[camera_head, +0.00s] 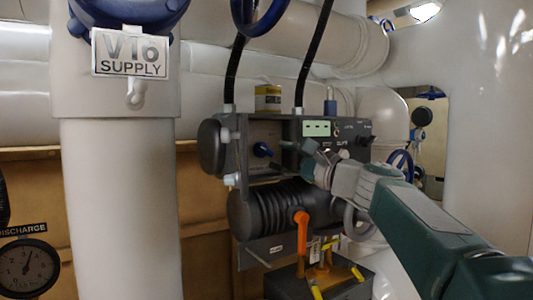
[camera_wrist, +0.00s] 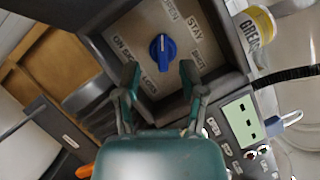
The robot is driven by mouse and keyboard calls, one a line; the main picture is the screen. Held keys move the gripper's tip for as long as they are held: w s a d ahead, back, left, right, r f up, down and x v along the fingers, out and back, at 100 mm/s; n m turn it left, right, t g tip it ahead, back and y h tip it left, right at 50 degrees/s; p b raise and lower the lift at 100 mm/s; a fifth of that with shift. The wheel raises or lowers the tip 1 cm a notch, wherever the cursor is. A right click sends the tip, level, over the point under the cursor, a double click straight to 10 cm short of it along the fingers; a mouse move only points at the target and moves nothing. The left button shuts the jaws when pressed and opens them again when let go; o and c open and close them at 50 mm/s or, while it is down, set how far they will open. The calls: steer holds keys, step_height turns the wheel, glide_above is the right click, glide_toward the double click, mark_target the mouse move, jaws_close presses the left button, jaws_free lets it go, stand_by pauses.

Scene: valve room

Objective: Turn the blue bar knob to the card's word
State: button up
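The blue bar knob (camera_wrist: 162,50) sits on a pale square plate (camera_wrist: 140,22) inside a dark recessed frame. Its bar stands nearly upright in the wrist view. Printed words ring it: "STAY" shows at upper right, and the others are small or tilted and hard to read. I cannot tell which lettering is the card. In the head view the knob (camera_head: 262,149) is small, in the grey box's left bay. My gripper (camera_wrist: 160,74) is open and empty. Its fingers are spread to either side below the knob, apart from it. It also shows in the head view (camera_head: 290,148), right of the knob.
A display panel (camera_head: 317,128) with buttons adjoins the knob bay on the right. A yellow grease can (camera_head: 268,98) stands on top. A black ribbed cylinder (camera_head: 285,207) and an orange lever (camera_head: 301,231) are below. A white pipe with a "V16 SUPPLY" sign (camera_head: 130,54) stands at left.

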steer(key=v, duration=0.7)
steer(key=shift+a+f, duration=0.1)
steer(key=shift+a, duration=0.05)
